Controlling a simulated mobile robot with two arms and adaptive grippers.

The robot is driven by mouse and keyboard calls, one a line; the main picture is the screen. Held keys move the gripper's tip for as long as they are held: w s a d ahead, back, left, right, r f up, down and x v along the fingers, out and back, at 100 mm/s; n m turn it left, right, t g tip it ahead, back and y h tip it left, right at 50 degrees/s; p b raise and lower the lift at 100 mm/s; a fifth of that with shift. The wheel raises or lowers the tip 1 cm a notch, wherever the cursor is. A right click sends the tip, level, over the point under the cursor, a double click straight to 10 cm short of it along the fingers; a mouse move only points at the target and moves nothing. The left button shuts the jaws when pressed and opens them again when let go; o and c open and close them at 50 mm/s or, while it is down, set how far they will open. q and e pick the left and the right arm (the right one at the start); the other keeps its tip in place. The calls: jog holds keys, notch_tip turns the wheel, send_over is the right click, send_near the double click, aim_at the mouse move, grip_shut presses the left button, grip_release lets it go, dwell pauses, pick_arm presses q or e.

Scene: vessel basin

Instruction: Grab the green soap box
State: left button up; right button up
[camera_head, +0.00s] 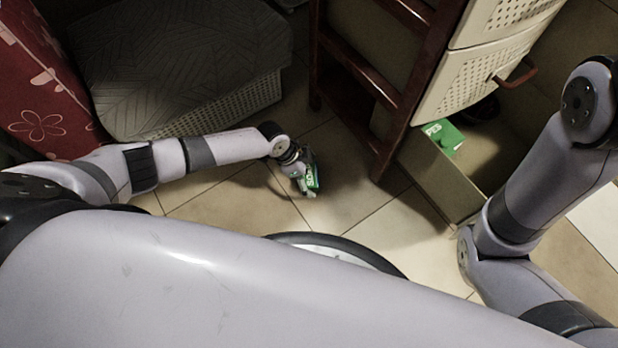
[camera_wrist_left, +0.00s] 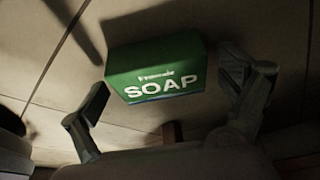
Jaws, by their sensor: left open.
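The green soap box (camera_head: 312,178) is at the end of my left arm in the head view, over the tiled floor and partly covered by the gripper. In the left wrist view the soap box (camera_wrist_left: 155,72) shows its green face with white "SOAP" lettering. My left gripper (camera_head: 304,186) is open. In the left wrist view its two fingers stand apart on either side of the box, with a visible gap at the left finger; contact at the right finger is unclear. My right gripper is not in view.
A dark red wooden frame (camera_head: 385,100) stands by a white perforated drawer unit (camera_head: 480,75). A grey-covered basket (camera_head: 190,65) is at upper left. Floor tiles (camera_head: 350,220) between are clear.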

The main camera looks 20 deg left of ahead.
pick_arm(q)
jog(key=shift+c, duration=0.5)
jog(key=c, duration=1.2)
